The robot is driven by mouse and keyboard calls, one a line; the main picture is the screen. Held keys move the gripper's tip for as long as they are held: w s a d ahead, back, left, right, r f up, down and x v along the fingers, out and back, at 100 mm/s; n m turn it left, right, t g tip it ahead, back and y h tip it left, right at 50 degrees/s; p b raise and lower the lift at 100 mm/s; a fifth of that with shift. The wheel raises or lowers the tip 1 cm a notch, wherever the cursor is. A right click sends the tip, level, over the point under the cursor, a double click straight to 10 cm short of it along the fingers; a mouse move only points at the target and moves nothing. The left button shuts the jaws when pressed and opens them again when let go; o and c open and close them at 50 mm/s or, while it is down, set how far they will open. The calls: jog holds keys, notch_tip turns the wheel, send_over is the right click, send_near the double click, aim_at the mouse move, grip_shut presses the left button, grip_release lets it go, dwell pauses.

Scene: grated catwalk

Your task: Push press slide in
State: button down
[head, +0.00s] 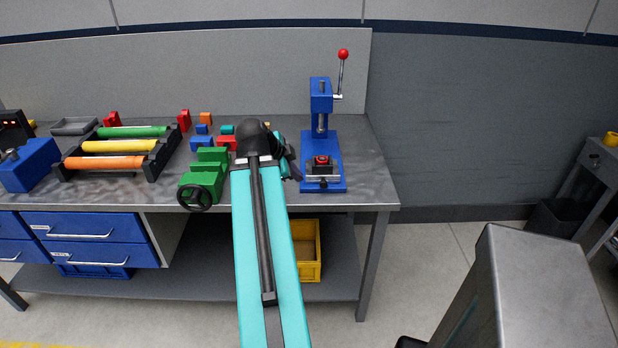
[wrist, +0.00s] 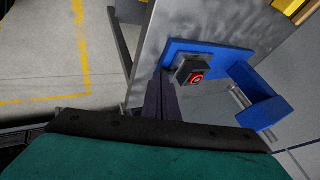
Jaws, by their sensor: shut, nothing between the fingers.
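A blue press (head: 321,98) stands on the bench with a red-knobbed lever at its upper right. Its dark slide (head: 322,173) sits at the front of the blue base, in front of the ram, with a red piece (head: 322,160) on top. The slide also shows in the wrist view (wrist: 183,68), with the red round piece (wrist: 197,78) on it. My gripper (wrist: 163,80) is shut and empty, its dark fingers pointing toward the front edge of the base beside the slide. Contact cannot be told. In the head view my gripper (head: 294,170) is mostly hidden behind my arm, left of the press.
A green vise (head: 204,180) with a handwheel and several small coloured blocks stand left of my arm. A rack (head: 115,150) holds green, yellow and orange rollers. A yellow bin (head: 307,250) sits on the lower shelf. The bench top (head: 372,155) right of the press is clear.

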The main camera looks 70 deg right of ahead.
aim_at(308, 179)
jog(key=shift+f, duration=0.1)
dwell(0.3)
jog(key=shift+p+x, duration=1.15)
jog(key=shift+x, duration=3.8)
jog(key=shift+w+d+p, duration=0.25)
jog(key=shift+d, duration=0.4)
jog(key=shift+w+d+p, duration=0.25)
jog(key=shift+d+p, duration=0.05)
jog(key=shift+d, duration=0.35)
jog(key=shift+w+d+p, duration=0.25)
jog(key=shift+d, duration=0.4)
jog(key=shift+w+d+b, duration=0.3)
jog(key=shift+d+b, duration=0.05)
jog(key=shift+d, duration=0.45)
jog(key=shift+w+d+b, duration=0.35)
jog(key=shift+d, duration=0.45)
jog(key=shift+w+d+b, duration=0.6)
jog(key=shift+w+d, duration=0.1)
jog(key=shift+d, duration=1)
jog(key=shift+w+d+b, duration=0.55)
jog(key=shift+w+d, duration=0.1)
jog(key=shift+d, duration=1.05)
jog(key=shift+w+d+b, duration=0.6)
jog(key=shift+w+d, duration=0.1)
jog(key=shift+d, duration=1.05)
jog(key=shift+d+r, duration=0.1)
jog(key=shift+r, duration=0.1)
